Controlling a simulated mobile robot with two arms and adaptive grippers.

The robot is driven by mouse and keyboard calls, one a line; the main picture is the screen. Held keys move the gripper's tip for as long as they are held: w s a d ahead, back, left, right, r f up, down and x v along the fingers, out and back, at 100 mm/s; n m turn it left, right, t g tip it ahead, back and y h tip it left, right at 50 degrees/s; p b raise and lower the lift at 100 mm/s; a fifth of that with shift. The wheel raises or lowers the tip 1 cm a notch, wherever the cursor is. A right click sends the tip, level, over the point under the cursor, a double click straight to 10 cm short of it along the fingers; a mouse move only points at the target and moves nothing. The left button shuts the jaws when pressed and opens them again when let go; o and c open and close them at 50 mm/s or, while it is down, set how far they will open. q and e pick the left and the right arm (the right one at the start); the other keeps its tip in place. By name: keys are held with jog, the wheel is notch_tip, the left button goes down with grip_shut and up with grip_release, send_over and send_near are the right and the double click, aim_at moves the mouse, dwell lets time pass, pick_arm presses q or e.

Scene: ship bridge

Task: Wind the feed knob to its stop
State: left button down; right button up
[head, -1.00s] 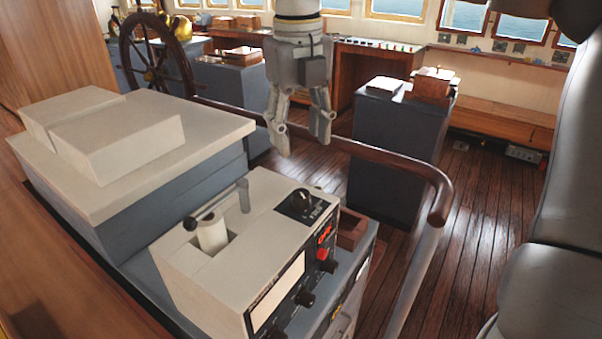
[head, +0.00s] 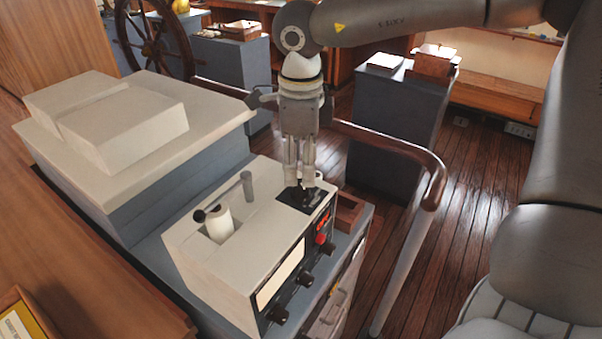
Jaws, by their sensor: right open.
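The recorder (head: 262,228) is a cream box with a dark front panel on a grey-blue cabinet. A black knob plate (head: 312,204) sits at the right end of its top, and the dark knob on it is largely hidden by my fingers. My right gripper (head: 300,183) points straight down over that plate, its fingers apart and low around or just above the knob. I cannot tell whether they touch it. My left gripper is not in view.
A white paper roll (head: 219,226) with a grey lever (head: 236,190) stands in the recorder's top, left of my gripper. A wooden handrail (head: 400,150) runs just behind. Pale boxes (head: 120,125) lie on the cabinet to the left. Open plank floor is at the right.

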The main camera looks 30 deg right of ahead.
aim_at(301, 183)
notch_tip(301, 183, down, 5)
jog(key=shift+w+r+p, duration=0.1)
jog(key=shift+w+p, duration=0.05)
jog(key=shift+p, duration=0.4)
jog(key=c, duration=1.1)
jog(key=shift+o, duration=0.2)
jog(key=shift+b, duration=0.5)
jog(key=shift+m+b, duration=0.7)
jog(key=shift+b, duration=0.5)
